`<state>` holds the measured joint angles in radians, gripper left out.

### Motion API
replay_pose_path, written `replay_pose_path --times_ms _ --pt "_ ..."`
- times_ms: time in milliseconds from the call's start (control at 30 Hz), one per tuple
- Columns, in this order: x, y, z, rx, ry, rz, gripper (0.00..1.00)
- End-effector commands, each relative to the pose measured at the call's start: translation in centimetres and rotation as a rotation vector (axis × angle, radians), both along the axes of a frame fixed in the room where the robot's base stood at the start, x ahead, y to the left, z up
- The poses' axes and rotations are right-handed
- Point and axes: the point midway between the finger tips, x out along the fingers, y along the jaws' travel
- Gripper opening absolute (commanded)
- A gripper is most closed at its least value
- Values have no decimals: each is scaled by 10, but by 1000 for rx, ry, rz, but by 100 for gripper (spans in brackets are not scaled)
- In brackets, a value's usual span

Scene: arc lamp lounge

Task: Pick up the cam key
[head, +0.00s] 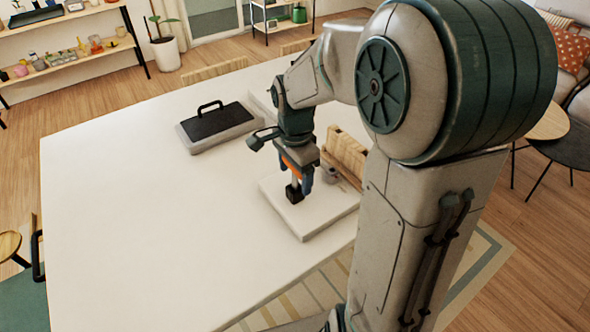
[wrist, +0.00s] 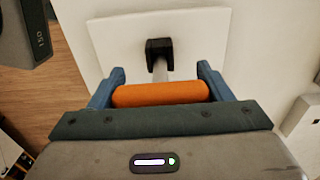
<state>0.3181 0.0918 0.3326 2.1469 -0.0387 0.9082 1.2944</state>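The cam key has an orange crosswise handle (wrist: 160,93), a pale metal shaft and a black block-shaped end (wrist: 159,48). In the head view its orange handle (head: 296,160) is at my gripper (head: 297,176), with the black end pointing down over a white slab on the table. My gripper (wrist: 161,78) has its blue fingers at the two ends of the handle; they appear to touch it, with no clear gap. I cannot tell whether the black end touches the slab.
The white slab (head: 322,218) lies near the right edge of the white table (head: 130,190). A tan block (head: 346,150) stands just behind it. A flat case with a black top and handle (head: 215,123) lies farther back. The table's left and front are clear.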

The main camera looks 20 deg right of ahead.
Motion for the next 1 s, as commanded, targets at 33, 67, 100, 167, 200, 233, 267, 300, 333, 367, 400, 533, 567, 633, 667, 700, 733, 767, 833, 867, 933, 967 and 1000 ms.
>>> replay_pose_path --times_ms 33,67,100,167,200,233,267,300,333,367,400,533,567,633,667,700,733,767,833,867,933,967,1000 --pt "0 0 0 0 -1 0 56" --pt "0 0 0 0 -1 0 50" --pt "0 0 0 0 -1 0 50" --pt "0 0 0 0 -1 0 50" --pt "0 0 0 0 -1 0 50" --pt "0 0 0 0 -1 0 50" --pt "0 0 0 0 -1 0 50" --pt "0 0 0 0 -1 0 50" --pt "0 0 1 0 -1 0 50" --pt "0 0 1 0 -1 0 50" --pt "0 0 2 -1 -1 0 50" --pt "1 0 10 -1 -3 1 50" --pt "1 0 13 -1 -3 1 50" --pt "1 0 22 0 -5 2 50" --pt "1 0 27 0 -5 2 50" --pt "1 1 33 0 -6 2 50" --pt "1 1 39 0 -6 1 50" --pt "1 -1 44 0 -5 0 50" --pt "-2 -17 50 -1 -4 -5 50" --pt "-4 -23 54 -1 -3 -5 50" --pt "-6 -37 62 -1 -3 -5 50" --pt "-8 -43 66 -1 -4 -5 50" --pt "-10 -51 71 -1 -4 -4 50"
